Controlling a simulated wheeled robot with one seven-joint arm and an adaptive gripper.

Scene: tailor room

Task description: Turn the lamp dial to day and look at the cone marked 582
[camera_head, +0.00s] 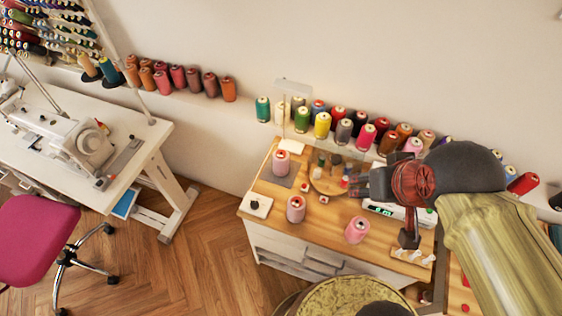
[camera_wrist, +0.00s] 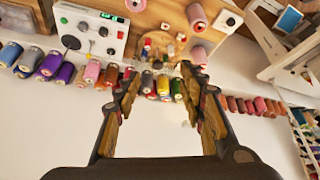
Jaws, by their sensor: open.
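The lamp (camera_head: 292,86) stands at the back left of the wooden table, its head above a grey mat. A small white dial plate (camera_head: 257,205) with a dark knob lies at the table's left edge; it also shows in the wrist view (camera_wrist: 230,19). Its marks are too small to read. A pink cone (camera_head: 282,163) stands on the mat. A second pink cone (camera_head: 296,209) and a third (camera_head: 357,230) stand nearer the front. No number is legible on them. My gripper (camera_head: 374,183) is open and empty above the table's right part, apart from the dial and cones.
A white device (camera_head: 398,212) with a green display sits under my arm at the right. Small items crowd a round board (camera_head: 328,182) mid-table. Thread cones line the wall behind. A sewing table (camera_head: 130,160) and pink chair (camera_head: 35,236) stand left, with open floor between.

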